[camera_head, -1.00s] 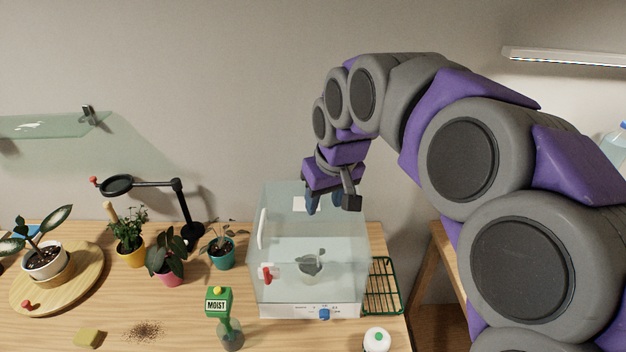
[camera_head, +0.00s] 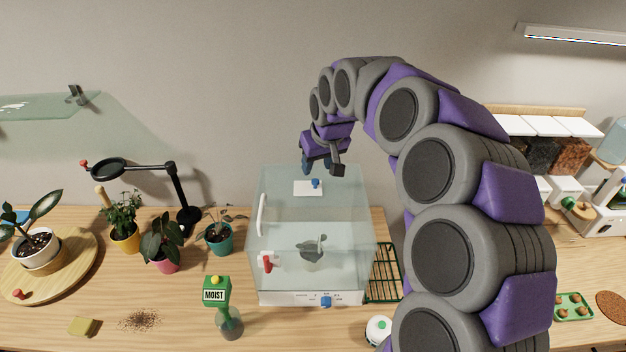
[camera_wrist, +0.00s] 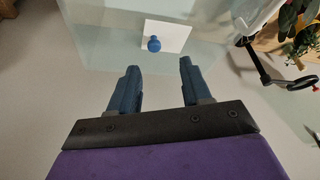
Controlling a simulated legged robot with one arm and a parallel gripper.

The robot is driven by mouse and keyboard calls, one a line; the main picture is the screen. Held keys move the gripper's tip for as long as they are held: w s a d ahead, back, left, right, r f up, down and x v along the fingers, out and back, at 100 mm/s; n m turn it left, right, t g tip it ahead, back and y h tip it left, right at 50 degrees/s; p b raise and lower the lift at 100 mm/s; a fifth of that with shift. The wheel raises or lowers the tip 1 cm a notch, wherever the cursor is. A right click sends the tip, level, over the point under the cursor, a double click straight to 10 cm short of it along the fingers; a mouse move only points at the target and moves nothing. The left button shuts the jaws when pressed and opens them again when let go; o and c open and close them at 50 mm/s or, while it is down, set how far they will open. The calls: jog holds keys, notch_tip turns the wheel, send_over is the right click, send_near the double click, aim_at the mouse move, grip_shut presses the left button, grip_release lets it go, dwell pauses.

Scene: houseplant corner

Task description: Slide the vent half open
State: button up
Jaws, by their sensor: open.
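The vent is a white plate (camera_head: 303,188) with a blue knob (camera_head: 316,183) on the top of a clear glass case (camera_head: 270,225). The plate (camera_wrist: 178,35) and its knob (camera_wrist: 154,44) also show in the wrist view, beyond the fingertips and between their lines. My gripper (camera_head: 318,170) is above the back of the case top, near the knob. In the wrist view my gripper (camera_wrist: 158,65) has its two blue fingers wide apart with nothing between them. Whether the plate covers an opening cannot be told.
The case has a white handle and a red latch (camera_head: 267,263) at its left front and a blue dial (camera_head: 326,301) below. Potted plants (camera_head: 165,245) and a magnifier lamp (camera_head: 180,200) stand left. A green rack (camera_head: 383,272) lies right.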

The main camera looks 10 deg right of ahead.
aim_at(316, 181)
jog(key=f, duration=0.2)
jog(key=w+f, duration=0.1)
jog(key=w+d+f, duration=0.1)
jog(key=f, duration=0.1)
jog(key=shift+d+f+b, duration=0.1)
jog(key=shift+f+b, duration=0.25)
jog(key=shift+b, duration=0.05)
jog(key=shift+w+a+f, duration=0.25)
jog(key=shift+w+f, duration=0.05)
jog(key=shift+f, duration=0.15)
jog(key=shift+a, duration=0.45)
jog(key=shift+d, duration=0.45)
jog(key=c, duration=0.5)
jog(key=shift+c, duration=1.3)
jog(key=shift+a, duration=0.2)
grip_shut()
jog(key=shift+d, duration=0.1)
